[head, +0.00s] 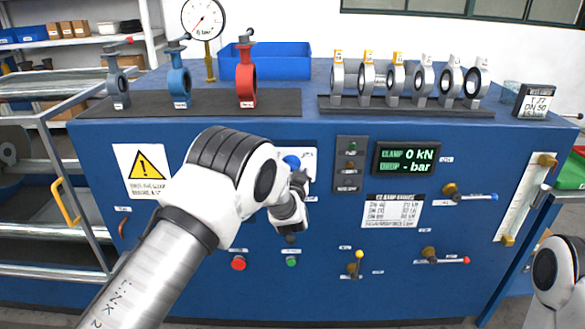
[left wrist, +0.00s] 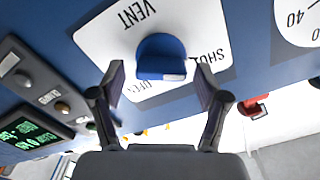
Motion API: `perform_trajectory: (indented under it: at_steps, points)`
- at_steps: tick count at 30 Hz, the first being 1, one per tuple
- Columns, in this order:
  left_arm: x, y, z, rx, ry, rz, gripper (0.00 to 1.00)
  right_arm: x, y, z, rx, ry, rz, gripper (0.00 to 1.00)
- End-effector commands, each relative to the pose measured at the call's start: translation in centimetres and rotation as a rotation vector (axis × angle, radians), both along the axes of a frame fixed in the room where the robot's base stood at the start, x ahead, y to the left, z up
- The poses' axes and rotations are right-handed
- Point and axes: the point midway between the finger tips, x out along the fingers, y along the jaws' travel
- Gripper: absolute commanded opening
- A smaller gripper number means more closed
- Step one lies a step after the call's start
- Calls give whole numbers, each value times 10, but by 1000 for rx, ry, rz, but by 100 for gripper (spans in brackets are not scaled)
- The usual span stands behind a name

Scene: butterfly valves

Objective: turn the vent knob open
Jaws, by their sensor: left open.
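The blue vent knob (left wrist: 162,57) sits on a white plate (left wrist: 100,38) that reads VENT and SHUT, upside down in the left wrist view. In the head view the knob (head: 291,161) shows just above my left gripper (head: 298,185), with its plate (head: 310,160) partly hidden by my arm. My left gripper (left wrist: 159,72) is open, with one finger on either side of the knob in the left wrist view. I see a gap on both sides. The knob's exact pointing direction is hard to tell. My right gripper is not in view.
The blue bench front carries a lamp panel (head: 350,163), a green display (head: 406,159), a red button (head: 238,263), a green button (head: 291,261) and yellow-bodied valves (head: 430,254). Butterfly valves (head: 246,75) and a gauge (head: 203,18) stand on top.

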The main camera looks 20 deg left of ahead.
Motion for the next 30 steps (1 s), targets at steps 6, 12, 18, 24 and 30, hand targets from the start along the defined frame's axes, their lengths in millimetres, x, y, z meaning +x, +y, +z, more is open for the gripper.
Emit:
perform_trajectory:
  at_steps: [6, 12, 18, 24, 30]
  points:
    - [2, 1, -1, 1, 2, 0, 75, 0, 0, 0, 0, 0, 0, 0]
    - [2, 0, -1, 1, 2, 0, 15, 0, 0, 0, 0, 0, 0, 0]
    - [1, 1, -1, 3, 2, 0, 15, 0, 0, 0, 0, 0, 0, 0]
    - [1, 0, -2, 34, 12, 0, 15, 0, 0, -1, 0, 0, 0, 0]
    - [1, 0, -2, 123, 38, 0, 15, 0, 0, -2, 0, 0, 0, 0]
